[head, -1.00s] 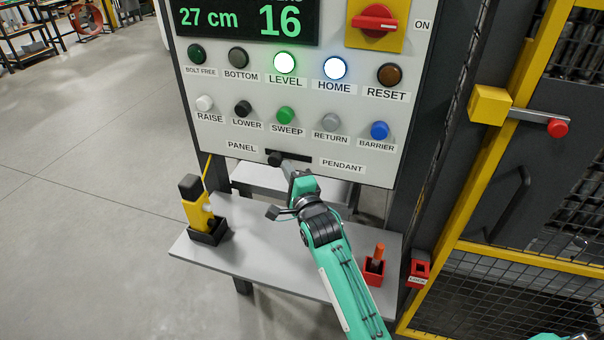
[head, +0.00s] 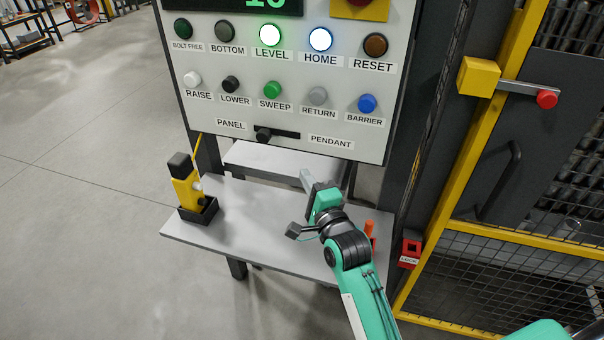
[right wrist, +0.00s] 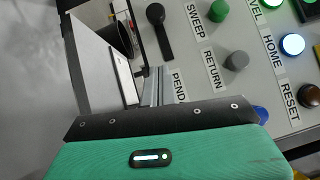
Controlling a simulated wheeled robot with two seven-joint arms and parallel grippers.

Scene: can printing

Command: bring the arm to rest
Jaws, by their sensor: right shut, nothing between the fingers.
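My right gripper (head: 306,180) is shut and empty. It hangs in front of the lower edge of the control panel (head: 232,159), above the grey shelf (head: 262,226), apart from the selector knob. Its closed fingers also show in the right wrist view (right wrist: 156,86), near the PENDANT label. The black selector knob (head: 263,134) stands at the left, PANEL end of its slot; it also shows in the right wrist view (right wrist: 155,14). My left gripper is in neither view.
A yellow pendant (head: 185,186) stands in a black holder at the shelf's left. An orange-handled item (head: 369,229) is partly hidden behind my right arm. A red lock box (head: 410,250) and yellow-framed mesh gate (head: 450,205) stand at the right. LEVEL (head: 269,34) and HOME (head: 320,39) are lit.

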